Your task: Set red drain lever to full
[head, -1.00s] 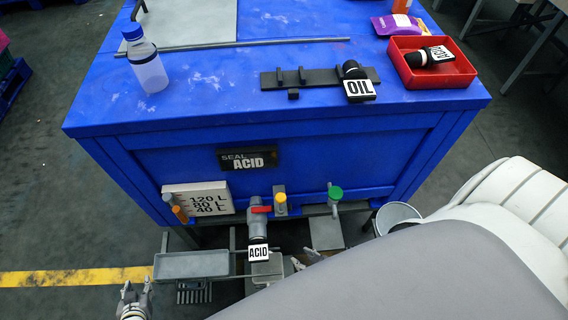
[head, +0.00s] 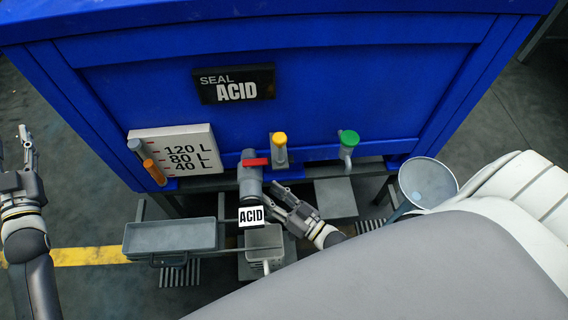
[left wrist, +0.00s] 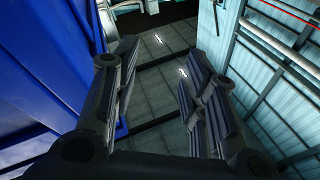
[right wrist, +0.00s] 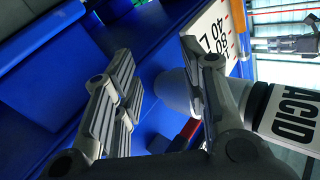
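The red drain lever (head: 256,162) sits on top of a grey drain pipe (head: 250,184) at the front of the blue tank. An ACID tag (head: 251,215) is at the pipe's lower end. My right gripper (head: 282,193) is just right of the pipe, below the lever. In the right wrist view its fingers (right wrist: 160,95) are apart, with the red lever (right wrist: 184,134) seen beyond and between them and the pipe behind the right-hand finger. I cannot tell whether it touches the pipe. My left gripper (head: 14,150) is open and empty at the far left, away from the tank.
A level gauge (head: 178,151) marked 120, 80 and 40 L is left of the pipe. A yellow valve (head: 279,140) and a green valve (head: 348,138) are to the right. A grey tray (head: 170,237) and a funnel (head: 428,180) stand below.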

